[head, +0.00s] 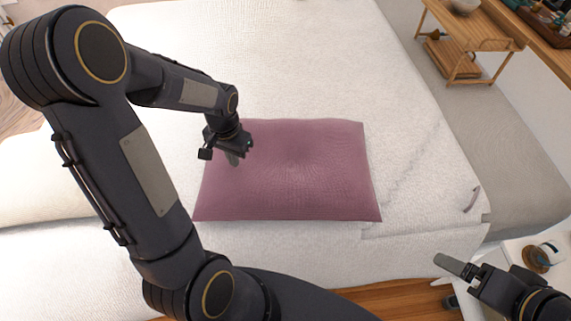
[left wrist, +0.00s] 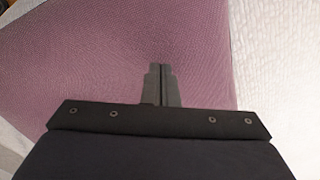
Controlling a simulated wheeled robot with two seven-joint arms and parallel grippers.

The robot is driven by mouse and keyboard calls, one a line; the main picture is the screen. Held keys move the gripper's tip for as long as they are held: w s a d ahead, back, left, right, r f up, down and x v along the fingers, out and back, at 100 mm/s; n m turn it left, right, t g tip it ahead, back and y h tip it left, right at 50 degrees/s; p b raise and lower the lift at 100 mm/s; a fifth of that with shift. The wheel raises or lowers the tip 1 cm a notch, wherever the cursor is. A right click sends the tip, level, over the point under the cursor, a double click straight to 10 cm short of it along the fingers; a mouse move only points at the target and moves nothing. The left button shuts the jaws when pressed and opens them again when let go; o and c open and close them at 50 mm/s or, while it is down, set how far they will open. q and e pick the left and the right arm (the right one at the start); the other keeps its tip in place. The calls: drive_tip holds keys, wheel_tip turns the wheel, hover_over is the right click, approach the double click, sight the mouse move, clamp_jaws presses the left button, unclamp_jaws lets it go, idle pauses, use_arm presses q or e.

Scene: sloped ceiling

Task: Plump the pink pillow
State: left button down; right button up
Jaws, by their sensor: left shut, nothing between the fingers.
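The pink pillow (head: 296,180) lies flat on the white bed in the head view, with a shallow dimple near its middle. My left gripper (head: 233,158) is over the pillow's left part, fingers pointing down. In the left wrist view its fingers (left wrist: 161,72) are together with nothing between them, and the pillow (left wrist: 95,55) fills the area behind and to the left. I cannot tell whether the fingertips touch the fabric. My right gripper (head: 456,264) is at the lower right, away from the pillow; its finger opening is not clear.
The white bed (head: 300,60) surrounds the pillow with free room on top. A wooden shelf unit (head: 462,55) stands at the upper right. A white side table (head: 520,250) with a small jar (head: 541,256) is at the lower right, close to my right gripper.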

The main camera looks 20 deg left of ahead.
use_arm(q)
drive_tip(key=shift+f+b, duration=0.75)
drive_tip(key=shift+f, duration=0.2)
drive_tip(key=shift+r+p, duration=1.15)
drive_tip(key=shift+r, duration=0.25)
wheel_tip(320, 180, up, 5)
drive_tip(key=p, duration=0.4)
